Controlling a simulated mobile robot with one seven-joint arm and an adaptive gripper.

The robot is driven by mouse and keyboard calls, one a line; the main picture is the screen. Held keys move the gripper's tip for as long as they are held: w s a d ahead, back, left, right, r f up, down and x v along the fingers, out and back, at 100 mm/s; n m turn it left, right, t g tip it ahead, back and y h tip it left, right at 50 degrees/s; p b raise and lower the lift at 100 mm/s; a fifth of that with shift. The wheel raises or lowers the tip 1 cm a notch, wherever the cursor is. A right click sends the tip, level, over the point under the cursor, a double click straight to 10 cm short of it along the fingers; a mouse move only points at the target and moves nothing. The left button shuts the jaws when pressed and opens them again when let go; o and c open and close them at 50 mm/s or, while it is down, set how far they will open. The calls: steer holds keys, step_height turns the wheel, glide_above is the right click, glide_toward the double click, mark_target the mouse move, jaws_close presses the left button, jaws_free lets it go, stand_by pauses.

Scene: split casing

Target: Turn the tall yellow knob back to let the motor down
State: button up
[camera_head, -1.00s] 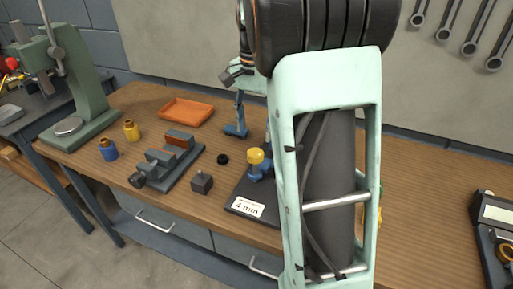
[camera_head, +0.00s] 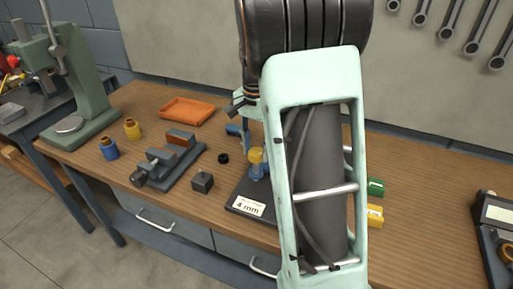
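The tall yellow knob (camera_head: 256,156) stands on a blue fitting at the left part of a dark base plate (camera_head: 238,196) with a "4 mm" label (camera_head: 249,206). My pale green arm crosses in front of the plate and hides most of it, so no motor can be made out. A blue part (camera_head: 234,130) stands behind the knob, partly covered.
A vise (camera_head: 168,160), a small dark block (camera_head: 202,182), a black ring (camera_head: 223,158) and an orange tray (camera_head: 187,111) lie left of the plate. Green (camera_head: 375,187) and yellow (camera_head: 375,215) blocks sit right of my arm. The bench's right middle is clear.

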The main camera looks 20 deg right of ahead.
steer(key=c, duration=0.6)
steer(key=shift+n, duration=0.4)
steer(key=n, duration=0.5)
steer(key=shift+w+r+n, duration=0.1)
steer(key=shift+w+n, duration=0.05)
steer(key=shift+n, duration=0.15)
steer(key=n, duration=0.6)
steer(key=shift+w+d+r+p, duration=0.1)
steer(key=shift+p, duration=0.25)
steer(key=n, duration=0.4)
steer(key=shift+n+y+p, duration=0.3)
steer(key=shift+n+p, duration=0.1)
steer(key=shift+n, duration=1.5)
